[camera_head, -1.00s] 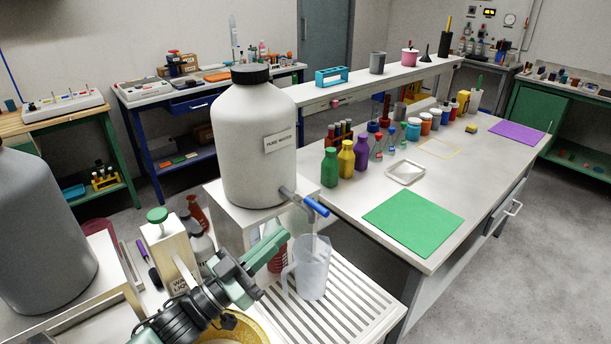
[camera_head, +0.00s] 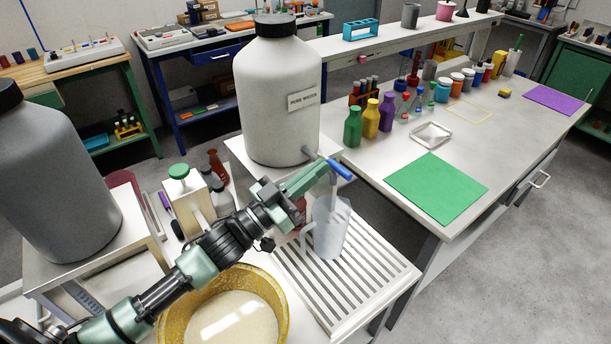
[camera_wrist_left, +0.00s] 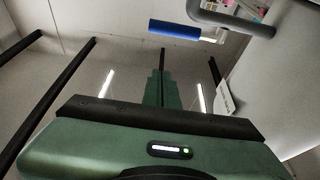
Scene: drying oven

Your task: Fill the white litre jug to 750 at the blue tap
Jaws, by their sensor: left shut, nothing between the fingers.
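The white litre jug (camera_head: 330,236) stands upright on the slatted rack under the tap, its handle toward the left. It looks translucent and bluish; I cannot read its level or marks. The blue tap handle (camera_head: 341,170) is on the white pure water container (camera_head: 277,105). A pale vertical streak, spout or water, drops from the tap into the jug. My left gripper (camera_head: 322,168) is shut and empty, its tips close beside the tap; contact is unclear. In the left wrist view the blue handle (camera_wrist_left: 175,29) lies beyond the shut fingers (camera_wrist_left: 160,85). My right gripper is not in view.
A yellow basin (camera_head: 176,322) with pale contents sits below my left arm. A grey container (camera_head: 60,195) stands at left. A small dispenser with a green knob (camera_head: 179,172) stands behind my arm. The slatted rack (camera_head: 372,285) has free room in front of the jug.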

